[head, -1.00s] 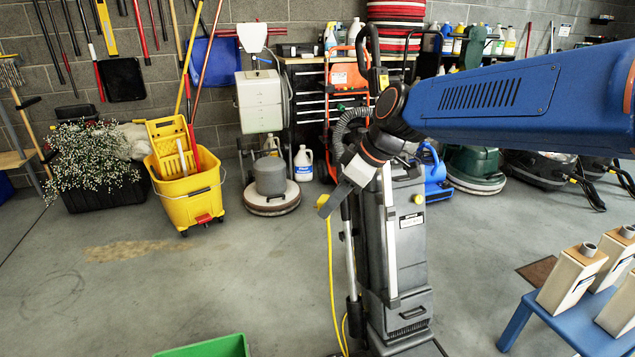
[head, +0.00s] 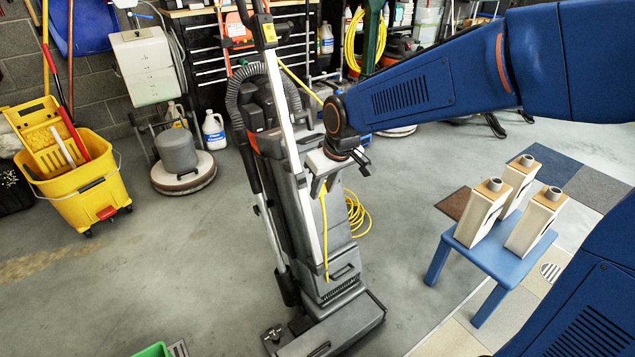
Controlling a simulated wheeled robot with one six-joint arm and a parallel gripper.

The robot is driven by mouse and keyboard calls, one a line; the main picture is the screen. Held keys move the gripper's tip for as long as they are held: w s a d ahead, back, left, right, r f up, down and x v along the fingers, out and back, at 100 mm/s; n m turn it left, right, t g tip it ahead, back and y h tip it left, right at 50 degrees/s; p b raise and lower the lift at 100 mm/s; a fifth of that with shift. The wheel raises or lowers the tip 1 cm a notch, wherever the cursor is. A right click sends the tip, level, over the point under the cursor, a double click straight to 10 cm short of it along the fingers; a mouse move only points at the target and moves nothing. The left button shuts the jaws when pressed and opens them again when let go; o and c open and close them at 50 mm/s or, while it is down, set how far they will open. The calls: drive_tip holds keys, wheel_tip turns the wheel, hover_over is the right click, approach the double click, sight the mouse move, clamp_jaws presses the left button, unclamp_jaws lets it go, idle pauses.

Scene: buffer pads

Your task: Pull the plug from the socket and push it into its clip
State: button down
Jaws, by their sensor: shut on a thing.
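My gripper (head: 323,187) points down in front of the upright grey vacuum (head: 318,235), near its upper right side. It is shut on the yellow plug, which is mostly hidden between the fingers. The plug's yellow cord (head: 325,235) hangs straight down from the fingertips along the vacuum's front. More yellow cord (head: 356,214) lies in loose loops on the floor behind the vacuum's right side. I cannot make out the clip; it may be hidden by my gripper. No wall socket is visible.
A blue stand (head: 484,262) with several cream boxes (head: 531,222) is at the right. A yellow mop bucket (head: 85,205) and a floor polisher (head: 184,170) stand at the left. A green bin edge (head: 152,350) shows at the bottom. Floor left of the vacuum is clear.

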drive_tip(key=w+a+f, duration=0.2)
drive_tip(key=w+a, duration=0.1)
drive_tip(key=w, duration=0.2)
drive_tip(key=shift+a, duration=0.15)
drive_tip(key=shift+w+a+f, duration=0.3)
drive_tip(key=shift+w+a, duration=0.1)
drive_tip(key=shift+w, duration=0.1)
idle(2.4)
drive_tip(key=c, duration=1.3)
unclamp_jaws()
drive_tip(key=v, duration=1.6)
drive_tip(key=s+d+m, duration=0.2)
drive_tip(key=s+d, duration=0.4)
drive_tip(key=d, duration=0.2)
drive_tip(key=s+d+m, duration=0.1)
drive_tip(key=s+d, duration=0.4)
drive_tip(key=d, duration=0.4)
drive_tip(key=s+d+f+m, duration=0.1)
drive_tip(key=s+d+f, duration=0.1)
drive_tip(key=s, duration=0.3)
drive_tip(key=s+d+f+m+t+h, duration=0.1)
drive_tip(key=s+d+f, duration=0.2)
drive_tip(key=s+d, duration=0.2)
drive_tip(key=s+d+f+m+h, duration=0.1)
drive_tip(key=s+d+f, duration=0.1)
drive_tip(key=s, duration=0.4)
drive_tip(key=shift+d+f+m, duration=0.4)
drive_tip(key=shift+d, duration=0.45)
